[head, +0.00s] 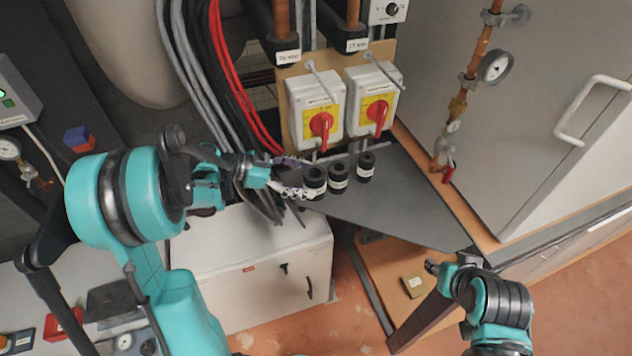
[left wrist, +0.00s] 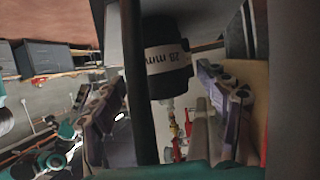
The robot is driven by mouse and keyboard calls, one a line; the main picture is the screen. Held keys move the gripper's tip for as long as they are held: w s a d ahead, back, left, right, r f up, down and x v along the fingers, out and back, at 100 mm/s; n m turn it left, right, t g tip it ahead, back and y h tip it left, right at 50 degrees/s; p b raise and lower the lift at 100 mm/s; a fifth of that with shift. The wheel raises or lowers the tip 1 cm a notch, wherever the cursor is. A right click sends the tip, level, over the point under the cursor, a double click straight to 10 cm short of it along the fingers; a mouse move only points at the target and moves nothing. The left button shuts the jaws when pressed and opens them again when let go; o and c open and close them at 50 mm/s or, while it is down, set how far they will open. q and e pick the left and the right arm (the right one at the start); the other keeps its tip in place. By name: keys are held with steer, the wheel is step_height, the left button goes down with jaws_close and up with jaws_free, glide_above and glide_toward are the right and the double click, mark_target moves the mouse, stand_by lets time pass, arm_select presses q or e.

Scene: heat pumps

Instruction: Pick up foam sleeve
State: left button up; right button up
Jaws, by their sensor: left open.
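Several short black foam sleeves with white labels stand upright in a row on a dark grey shelf (head: 400,196): a left one (head: 315,184), a middle one (head: 338,178) and a right one (head: 365,168). My left gripper (head: 293,178) is open, just left of the left sleeve. In the left wrist view, a sleeve (left wrist: 167,60) labelled "28 mm" shows beyond and between the spread fingers, with no clear contact. A dark upright strip partly covers its left side. My right gripper (head: 436,267) is low at right, away from the sleeves; its jaw opening is too small to judge.
Two switch boxes with red knobs (head: 321,124) (head: 377,114) stand right behind the sleeves. Red and grey cables (head: 232,85) hang beside my left arm. A white cabinet (head: 262,262) is below. A small tan block (head: 413,286) lies on the wooden surface near my right gripper.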

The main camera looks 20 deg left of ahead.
arm_select(q)
steer(key=x, duration=0.3)
steer(key=shift+w+f, duration=0.1)
steer(key=shift+a, duration=0.1)
steer(key=c, duration=0.8)
